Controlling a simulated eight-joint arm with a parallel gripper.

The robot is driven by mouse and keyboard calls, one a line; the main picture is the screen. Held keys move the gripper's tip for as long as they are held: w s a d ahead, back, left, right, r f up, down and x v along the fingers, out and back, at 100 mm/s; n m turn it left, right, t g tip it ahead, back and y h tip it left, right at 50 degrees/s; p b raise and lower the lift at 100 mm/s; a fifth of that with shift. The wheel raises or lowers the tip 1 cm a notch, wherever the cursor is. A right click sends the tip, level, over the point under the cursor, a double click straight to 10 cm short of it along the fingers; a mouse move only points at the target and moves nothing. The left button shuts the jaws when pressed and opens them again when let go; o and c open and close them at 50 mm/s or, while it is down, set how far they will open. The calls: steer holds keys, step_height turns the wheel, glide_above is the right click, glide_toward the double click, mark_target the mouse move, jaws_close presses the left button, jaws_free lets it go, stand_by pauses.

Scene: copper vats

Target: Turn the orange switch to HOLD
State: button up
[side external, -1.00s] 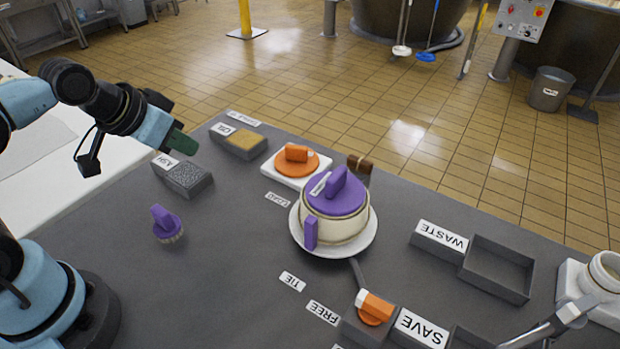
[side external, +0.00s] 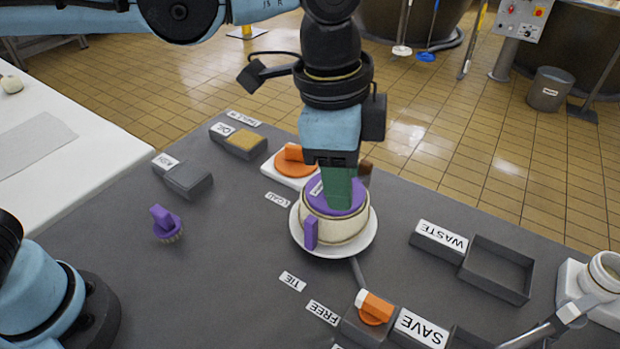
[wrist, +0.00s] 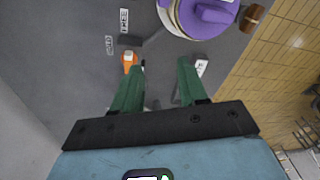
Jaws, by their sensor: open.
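One orange switch (side external: 297,155) sits on a white base behind the pot. A second orange switch (side external: 375,307) stands on a grey block at the front, between the FREE label (side external: 322,313) and the SAVE label (side external: 422,327); it also shows in the wrist view (wrist: 129,60). I cannot read a HOLD label. My gripper (side external: 338,208) points down and covers part of the pot's purple lid in the side view. In the wrist view its green fingers (wrist: 158,78) are apart with nothing between them, and the pot lies beyond the tips.
The cream pot (side external: 335,229) with a purple lid (wrist: 205,15) stands on a white plate (side external: 365,240). A purple brush (side external: 166,222) stands at left. A WASTE block (side external: 438,240) and an empty grey tray (side external: 497,270) are at right.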

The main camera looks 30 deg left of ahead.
mark_target(376, 302)
steer(key=s+d+f+m+g+y, duration=0.1)
steer(key=s+d+m, duration=0.35)
steer(key=d, duration=0.45)
steer(key=shift+n, duration=0.25)
steer(key=f, duration=1.2)
steer(key=shift+a, duration=0.2)
steer(key=shift+c, duration=0.3)
jaws_close()
